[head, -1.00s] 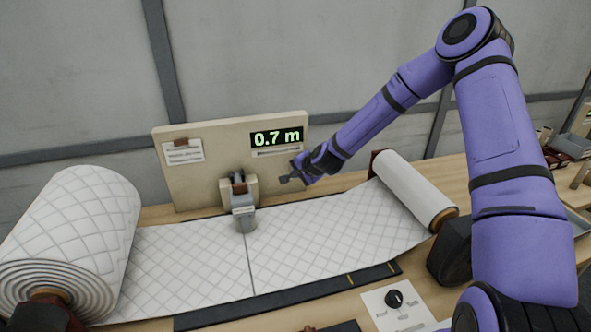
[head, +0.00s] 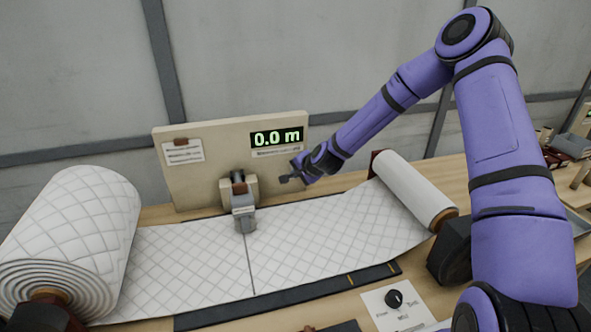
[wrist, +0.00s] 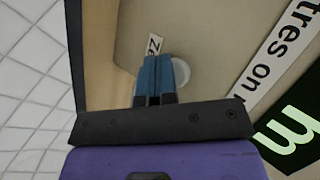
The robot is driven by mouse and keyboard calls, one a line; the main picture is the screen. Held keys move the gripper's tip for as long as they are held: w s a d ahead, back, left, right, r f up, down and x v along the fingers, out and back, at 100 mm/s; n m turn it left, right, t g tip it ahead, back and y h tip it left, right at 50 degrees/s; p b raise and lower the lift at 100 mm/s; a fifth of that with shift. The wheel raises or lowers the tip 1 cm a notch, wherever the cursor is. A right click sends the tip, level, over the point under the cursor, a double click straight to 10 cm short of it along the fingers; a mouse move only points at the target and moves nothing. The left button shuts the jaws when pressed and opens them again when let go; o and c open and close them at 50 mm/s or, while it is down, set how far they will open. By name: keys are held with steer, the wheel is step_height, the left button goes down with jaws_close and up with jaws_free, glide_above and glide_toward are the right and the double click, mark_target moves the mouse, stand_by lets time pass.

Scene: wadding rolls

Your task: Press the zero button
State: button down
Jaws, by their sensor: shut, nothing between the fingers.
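The zero button (wrist: 181,72) is a pale round disc on the beige board in the wrist view, partly hidden behind my fingers. A small label (wrist: 153,46) with part of the word "zero" is beside it. My gripper (wrist: 155,62) is shut and empty, its blue fingertips over the button's edge; I cannot tell whether they touch it. In the head view my gripper (head: 284,179) is in front of the board (head: 215,160), low and right of centre, and hides the button. The display (head: 277,138) on the board reads 0.0 m.
Quilted white wadding (head: 185,265) runs across the bench from a large roll (head: 75,225) at left to a narrower roll (head: 415,190) at right. A grey device (head: 243,211) stands over it, left of my gripper. A dial panel (head: 400,308) lies at the front right.

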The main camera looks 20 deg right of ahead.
steer(key=shift+s, duration=0.75)
steer(key=shift+s, duration=0.1)
steer(key=shift+s, duration=2.4)
steer(key=shift+r, duration=0.1)
